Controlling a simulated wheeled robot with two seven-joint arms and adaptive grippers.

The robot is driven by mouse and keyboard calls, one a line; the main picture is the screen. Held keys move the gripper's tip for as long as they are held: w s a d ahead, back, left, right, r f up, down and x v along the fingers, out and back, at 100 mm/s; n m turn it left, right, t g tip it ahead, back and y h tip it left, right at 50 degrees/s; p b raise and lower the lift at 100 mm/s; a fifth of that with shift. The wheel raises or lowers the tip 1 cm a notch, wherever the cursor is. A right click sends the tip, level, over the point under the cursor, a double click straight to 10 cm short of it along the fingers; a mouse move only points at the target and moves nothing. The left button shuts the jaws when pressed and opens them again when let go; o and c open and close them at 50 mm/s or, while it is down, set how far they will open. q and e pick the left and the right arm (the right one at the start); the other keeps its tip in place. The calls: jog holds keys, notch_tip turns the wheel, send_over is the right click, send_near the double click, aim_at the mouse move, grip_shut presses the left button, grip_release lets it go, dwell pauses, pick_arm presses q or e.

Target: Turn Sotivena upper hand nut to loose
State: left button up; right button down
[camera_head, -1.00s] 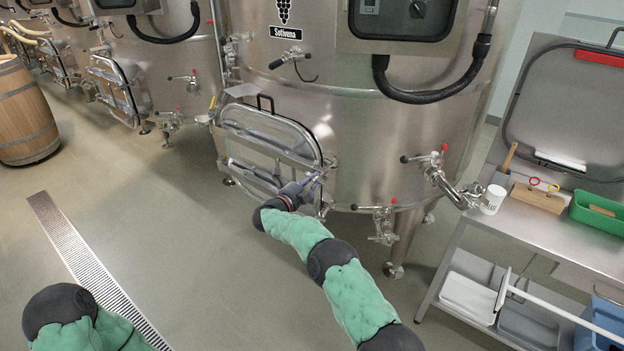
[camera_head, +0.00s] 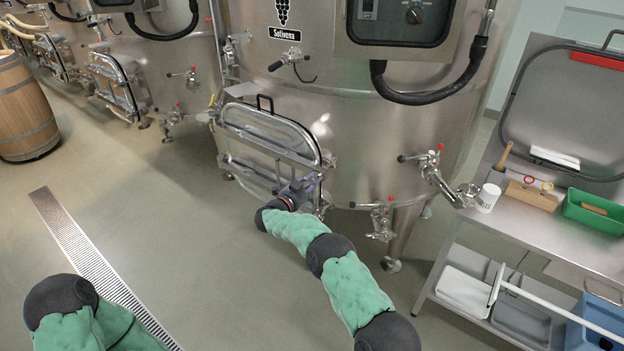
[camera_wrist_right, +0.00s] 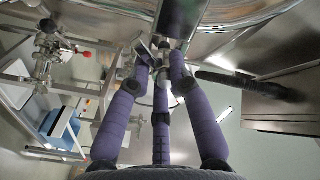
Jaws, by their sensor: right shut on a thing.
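The Sotivena vat (camera_head: 345,130) is the large steel tank with the grape label. My right gripper (camera_head: 314,180) is at the hatch's right edge, below the upper corner. In the right wrist view its purple fingers (camera_wrist_right: 161,62) close around a small metal part, which looks like the upper hand nut (camera_wrist_right: 172,47); the fingers hide most of it. I cannot tell how far it is turned. My left gripper is outside the views; only my left arm shows at lower left.
A valve with a red tip (camera_head: 381,218) sits just right of my right gripper, and another valve (camera_head: 430,168) is higher up. A steel table (camera_head: 535,220) stands at the right. A floor drain (camera_head: 85,255) and open floor lie at the left.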

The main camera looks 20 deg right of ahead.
jog(key=shift+s+n+p, duration=0.15)
jog(key=shift+n+p, duration=0.85)
jog(key=shift+n, duration=2.3)
jog(key=shift+f, duration=0.1)
jog(key=c, duration=1.1)
grip_release()
jog(key=shift+d, duration=0.1)
jog(key=shift+c, duration=0.2)
jog(key=v, duration=1.2)
